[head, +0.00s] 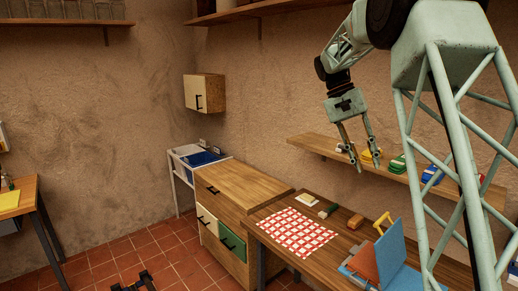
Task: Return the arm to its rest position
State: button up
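My gripper (366,164) hangs from my pale green arm at the upper right of the head view, fingers pointing down. Its two fingers are apart, with nothing seen held between them. It appears in front of a wooden wall shelf (318,143), above the level of the work table (262,216). How far it is from the shelf is hard to tell. No preserve jar can be made out clearly; dim containers (70,9) stand on a high shelf at the upper left.
The wall shelf holds a yellow item (367,157), a green item (397,164) and a blue one (432,175). The table bears a red-checked cloth (297,232), small items and an open blue box (392,250). A wooden cabinet (240,184) and wall cupboard (205,93) stand left.

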jog(key=s+a+r+n+t+y+b, duration=0.1)
jog(key=s+a+b, duration=0.15)
jog(key=s, duration=0.65)
jog(key=s+a+r+n+t+y+b, duration=0.1)
jog(key=s+a+r, duration=0.15)
jog(key=s, duration=0.65)
jog(key=s+a+r+n+t+b, duration=0.1)
jog(key=s+a+t+b, duration=0.15)
jog(key=s, duration=0.55)
jog(key=s+a+f+n+t+b, duration=0.1)
jog(key=s+f, duration=0.3)
jog(key=s, duration=0.5)
jog(key=s+a+f+y+b, duration=0.1)
jog(key=s+a+f, duration=0.2)
jog(key=s+f, duration=0.2)
jog(key=s+a+f+n+t+y+b, duration=0.1)
jog(key=s+f, duration=0.3)
jog(key=s, duration=0.8)
jog(key=shift+s+a+f+n+t+b, duration=0.15)
jog(key=shift+s+a+n+t+b, duration=0.2)
jog(key=shift+a+b, duration=0.35)
jog(key=shift+w+a, duration=0.1)
jog(key=shift+a, duration=0.05)
